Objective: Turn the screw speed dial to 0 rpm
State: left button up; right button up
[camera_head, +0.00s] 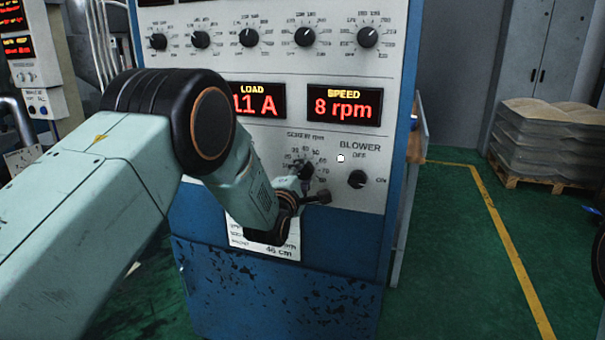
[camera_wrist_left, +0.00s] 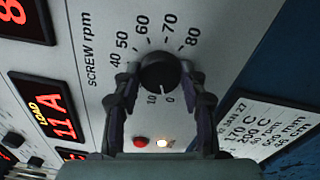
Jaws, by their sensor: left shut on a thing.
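The black screw speed dial (camera_wrist_left: 160,70) sits on the white panel, inside a printed scale marked SCREW rpm. In the wrist view the 10 and 0 marks lie on the dial's side nearest my gripper. My left gripper (camera_wrist_left: 160,80) has one finger on each side of the dial and is shut on it. In the head view the dial (camera_head: 306,167) is partly covered by my left gripper (camera_head: 303,184). The speed display (camera_head: 344,105) reads 8 rpm. My right gripper is not in view.
The blower knob (camera_head: 357,179) is close to the right of the dial. A red lamp (camera_wrist_left: 141,142) and a lit lamp (camera_wrist_left: 162,143) lie near the fingers. A row of black knobs (camera_head: 305,36) is above the displays. The load display (camera_head: 257,101) is partly covered by my arm.

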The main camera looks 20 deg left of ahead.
pick_arm(q)
jog(key=shift+n, duration=0.7)
jog(key=o, duration=1.1)
jog(key=shift+o, duration=0.2)
jog(key=s, duration=1.2)
jog(key=shift+f, duration=0.2)
